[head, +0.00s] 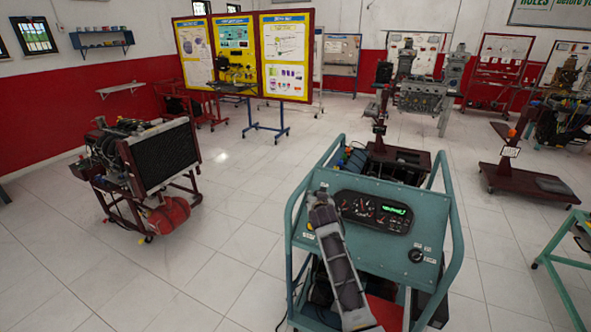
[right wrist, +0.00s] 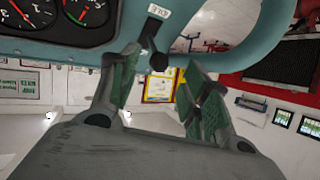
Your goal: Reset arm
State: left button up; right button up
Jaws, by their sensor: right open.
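My right arm (head: 340,262) reaches up over the left part of the blue-green engine trainer panel (head: 375,249). My right gripper (head: 322,196) is at the panel's upper left, beside the gauge cluster (head: 373,212). In the right wrist view the right gripper (right wrist: 160,68) is open, its green-padded fingers spread. A small black lever knob (right wrist: 159,61) shows between the fingertips, below a white label (right wrist: 158,12). I cannot tell whether the fingers touch it. In the head view the gripper hides this lever. My left gripper is not in view.
The trainer's tubular frame (head: 455,225) surrounds the panel. A radiator engine stand (head: 160,165) is at left, and a dark red stand (head: 525,182) is at right. A green frame (head: 560,262) is at the right edge. Tiled floor is clear left of the trainer.

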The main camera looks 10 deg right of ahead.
jog(key=s+d+f+n+g, duration=0.1)
jog(key=s+d+f+g, duration=0.1)
jog(key=s+f, duration=0.6)
jog(key=s+d+f+n+g, duration=0.1)
jog(key=s+d+f+g, duration=0.15)
jog(key=s, duration=0.95)
jog(key=s+a+f+n+g+y, duration=0.1)
jog(key=s+n+g, duration=0.15)
jog(key=s, duration=1.05)
jog(key=s+a+f+n+g+y, duration=0.1)
jog(key=s+a+g+y, duration=0.15)
jog(key=s, duration=0.95)
notch_tip(320, 180, down, 32)
jog(key=s+g, duration=0.1)
jog(key=s, duration=0.2)
jog(key=s+d+f+g, duration=0.1)
jog(key=s+d+f, duration=0.1)
jog(key=s+f, duration=0.8)
jog(key=s+d+f+h, duration=0.1)
jog(key=s+d+f, duration=0.2)
jog(key=s+f, duration=0.8)
jog(key=shift+s+g, duration=0.35)
jog(key=shift+s, duration=0.3)
